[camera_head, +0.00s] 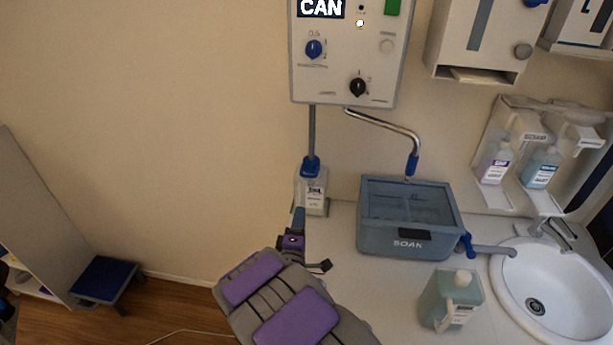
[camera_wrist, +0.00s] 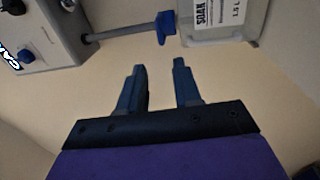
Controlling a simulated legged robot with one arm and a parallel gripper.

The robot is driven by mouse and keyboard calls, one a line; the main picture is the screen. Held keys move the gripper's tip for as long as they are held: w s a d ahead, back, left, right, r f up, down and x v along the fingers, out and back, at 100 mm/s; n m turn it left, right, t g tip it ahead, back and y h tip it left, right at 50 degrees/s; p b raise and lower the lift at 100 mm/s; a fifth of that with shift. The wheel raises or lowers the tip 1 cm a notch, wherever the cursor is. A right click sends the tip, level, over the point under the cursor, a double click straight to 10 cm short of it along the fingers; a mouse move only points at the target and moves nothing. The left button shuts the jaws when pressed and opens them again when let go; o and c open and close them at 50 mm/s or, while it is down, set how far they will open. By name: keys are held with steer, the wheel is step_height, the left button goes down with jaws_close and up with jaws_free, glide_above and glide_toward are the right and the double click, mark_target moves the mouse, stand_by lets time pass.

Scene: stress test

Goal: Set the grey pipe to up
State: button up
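A grey pipe (camera_head: 490,250) sticks out sideways from the right side of the SOAK tank (camera_head: 368,236), beside a blue handle (camera_head: 466,243), and reaches over the sink's rim. A second, straight grey tube (camera_head: 311,130) hangs from the control box (camera_head: 335,75) and ends in a blue fitting (camera_head: 310,166) above a labelled bottle. In the wrist view this tube (camera_wrist: 120,33) and blue fitting (camera_wrist: 165,27) lie beyond my fingers. My gripper (camera_wrist: 159,66) is open and empty, apart from the fitting. In the head view my gripper (camera_head: 298,215) is below the bottle, partly hidden by my arm.
A chrome pipe (camera_head: 385,124) with a blue tip curves over the tank. A pale green bottle (camera_head: 447,302) stands on the counter before the tank, near the white sink (camera_head: 560,290). The labelled bottle (camera_head: 315,195) is close to my gripper. The wall at left is bare.

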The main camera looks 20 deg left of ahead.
mark_target(308, 175)
steer(key=shift+b+x, duration=1.4)
steer(key=shift+x, duration=7)
steer(key=shift+d, duration=0.1)
steer(key=shift+c, duration=1.4)
jaws_close()
steer(key=shift+f, duration=0.1)
